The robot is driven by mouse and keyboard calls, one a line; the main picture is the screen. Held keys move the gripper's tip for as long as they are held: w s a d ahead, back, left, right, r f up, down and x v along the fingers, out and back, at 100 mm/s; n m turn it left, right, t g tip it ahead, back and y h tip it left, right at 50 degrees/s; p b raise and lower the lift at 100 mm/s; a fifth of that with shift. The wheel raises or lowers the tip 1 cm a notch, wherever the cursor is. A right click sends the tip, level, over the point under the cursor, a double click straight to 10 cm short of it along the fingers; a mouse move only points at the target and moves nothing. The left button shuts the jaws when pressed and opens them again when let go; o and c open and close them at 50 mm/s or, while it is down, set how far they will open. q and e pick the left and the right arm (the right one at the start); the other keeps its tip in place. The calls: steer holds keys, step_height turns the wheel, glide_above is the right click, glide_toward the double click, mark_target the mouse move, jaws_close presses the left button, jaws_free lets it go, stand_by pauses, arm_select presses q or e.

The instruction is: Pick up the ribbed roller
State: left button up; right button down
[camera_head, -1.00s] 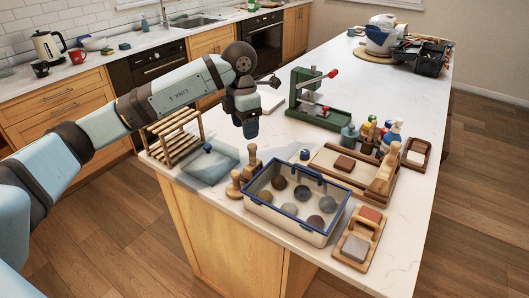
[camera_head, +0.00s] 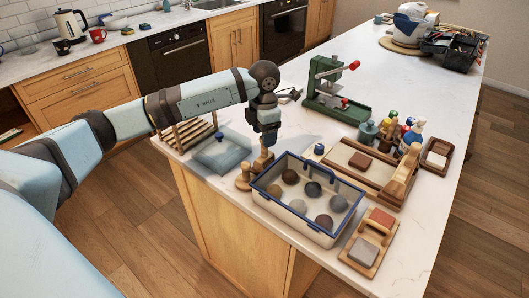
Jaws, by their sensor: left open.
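My left gripper (camera_head: 268,140) points down over the near part of the island counter and is open. A small upright wooden tool (camera_head: 263,164) stands directly below its fingers; the gripper hides its top, and I cannot tell whether they touch. A second short wooden tool (camera_head: 244,177) stands just left of it, beside the clear bin. I cannot make out ribs on any of these, so which one is the ribbed roller is unclear. My right gripper is not in view.
A blue-rimmed clear bin (camera_head: 262,196) with several clay balls stands right of the gripper. A green press (camera_head: 345,108) is behind it.

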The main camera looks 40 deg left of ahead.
mark_target(264, 156)
arm_select(q)
step_height(264, 156, down, 4)
steer(key=shift+s+d+r+p, duration=0.1)
steer(key=shift+r+p, duration=0.05)
steer(key=shift+p, duration=0.2)
steer(key=shift+f, duration=0.45)
steer(key=c, duration=0.9)
steer(key=shift+c, duration=0.9)
steer(key=shift+r, duration=0.1)
